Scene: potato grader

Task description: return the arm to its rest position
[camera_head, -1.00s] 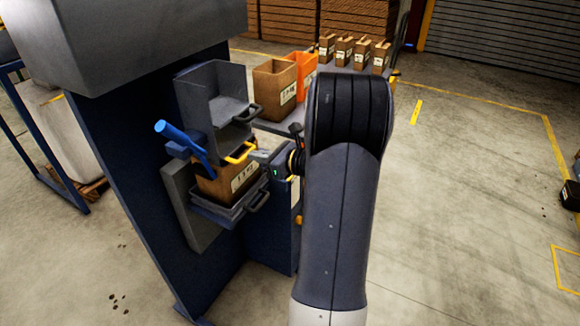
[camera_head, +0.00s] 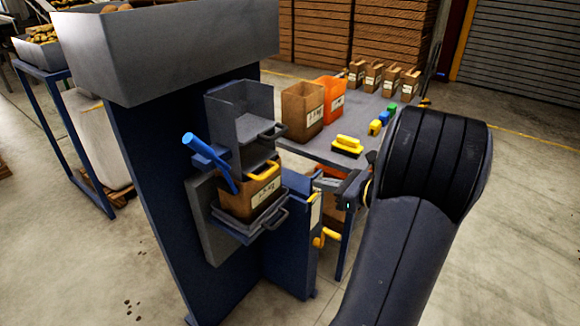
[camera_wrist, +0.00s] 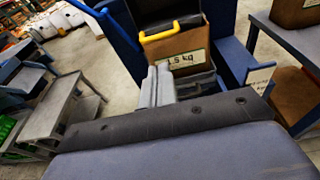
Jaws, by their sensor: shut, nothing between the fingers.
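My gripper (camera_wrist: 157,84) shows in the wrist view as two pale grey fingers closed together with nothing between them. In that view the fingertips overlap the lower edge of a brown bag labelled 1.5 kg (camera_wrist: 182,50) under a yellow handle (camera_wrist: 170,33); I cannot tell the gap in depth. In the head view my arm rises at the right, and its wrist end points left toward the grader. The brown bag (camera_head: 252,195) stands on a grey shelf (camera_head: 248,230) below the grey chute (camera_head: 238,115).
The blue grader column (camera_head: 150,190) has a blue lever (camera_head: 210,160). The table behind holds brown and orange bins (camera_head: 302,110), a yellow-topped brush (camera_head: 347,145) and several small bags (camera_head: 382,77). Open floor lies at right.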

